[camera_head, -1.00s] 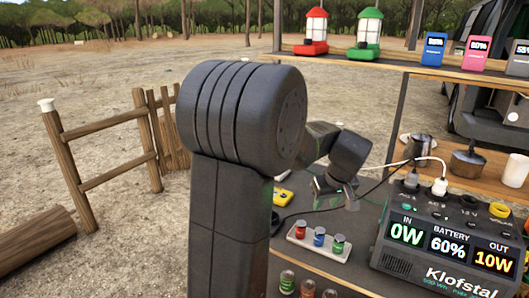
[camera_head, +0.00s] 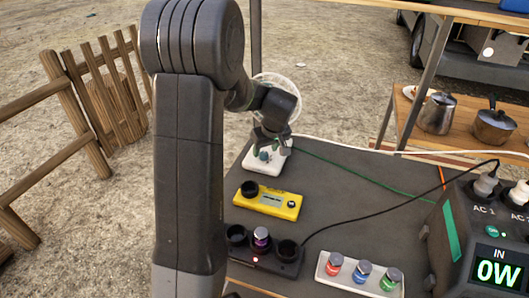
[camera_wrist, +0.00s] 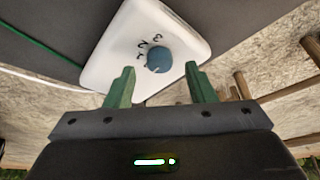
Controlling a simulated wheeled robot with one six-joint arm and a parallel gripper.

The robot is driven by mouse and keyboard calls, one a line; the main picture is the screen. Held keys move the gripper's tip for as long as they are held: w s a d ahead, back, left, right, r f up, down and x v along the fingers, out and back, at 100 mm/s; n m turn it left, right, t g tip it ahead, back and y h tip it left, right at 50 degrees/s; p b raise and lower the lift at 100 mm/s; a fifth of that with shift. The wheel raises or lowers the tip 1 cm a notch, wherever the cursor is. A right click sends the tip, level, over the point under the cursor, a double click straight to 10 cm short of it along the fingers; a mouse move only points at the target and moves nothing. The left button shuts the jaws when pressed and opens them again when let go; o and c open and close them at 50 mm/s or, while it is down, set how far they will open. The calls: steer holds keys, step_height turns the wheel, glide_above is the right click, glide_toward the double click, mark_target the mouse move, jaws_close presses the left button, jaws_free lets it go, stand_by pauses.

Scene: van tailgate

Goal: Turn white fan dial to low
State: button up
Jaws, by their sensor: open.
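The white fan stands at the far left of the dark table. Its white base (camera_head: 252,165) and part of its round guard (camera_head: 291,82) show in the head view, the rest behind my arm. In the wrist view the base (camera_wrist: 108,60) carries a round blue-grey dial (camera_wrist: 158,59) with small dark marks along its left side. I cannot read clearly which mark the dial points to. My gripper (camera_wrist: 160,72) is open, its two green fingers apart on either side of the dial's near side. In the head view my gripper (camera_head: 267,147) is just over the base.
A yellow device (camera_head: 267,200) and a dark holder (camera_head: 264,258) with a purple-topped jar lie nearer me. A white tray (camera_head: 340,276) of coloured jars and a power station (camera_head: 462,240) are at right.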

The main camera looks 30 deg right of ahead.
mark_target(264, 156)
steer(key=shift+x, duration=1.15)
steer(key=c, duration=1)
